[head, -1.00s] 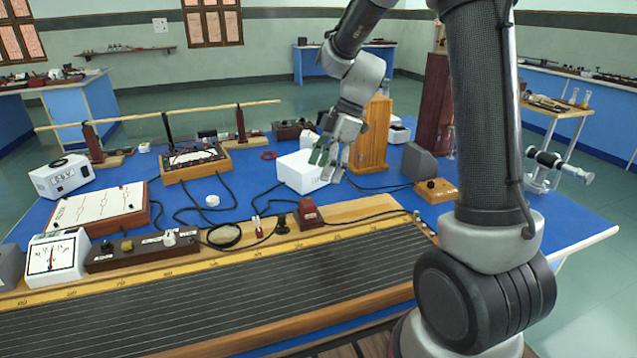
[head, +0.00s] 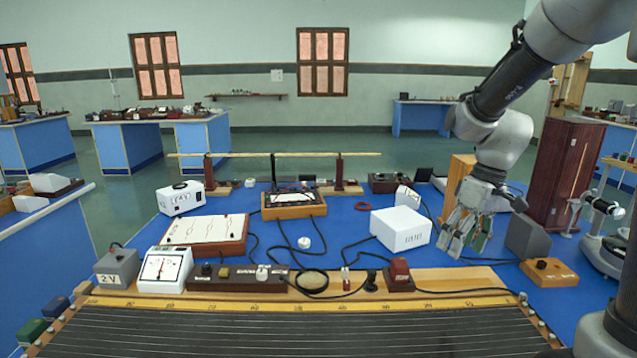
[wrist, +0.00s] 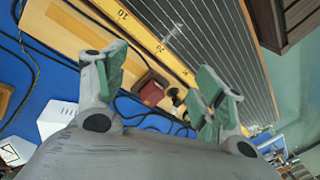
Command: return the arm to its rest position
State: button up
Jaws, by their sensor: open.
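My gripper (head: 466,243) hangs at the right side of the blue bench top (head: 345,218), pointing down with its fingers apart and nothing between them. In the head view it is just right of the white box (head: 401,228). In the wrist view the two green-padded fingers (wrist: 158,88) are spread wide, with the bench below them. My arm comes down from the upper right of the head view, bent at the elbow.
A wooden block (head: 455,183), a dark red cabinet (head: 566,180) and a grey block (head: 527,237) stand close around my gripper. The long wire board (head: 290,333) fills the front. A red block (head: 399,271) sits on its back edge. Open air lies above the bench.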

jog(key=s+d+r+m+t+h, duration=0.1)
jog(key=s+d+r+m+t, duration=0.1)
jog(key=s+r, duration=0.3)
jog(key=s+d+r+m+t+h, duration=0.1)
jog(key=s+d+r+m+t, duration=0.2)
jog(key=s, duration=0.8)
jog(key=shift+s+d+r+m, duration=0.2)
jog(key=shift+d+r+m, duration=0.1)
jog(key=shift+r, duration=0.6)
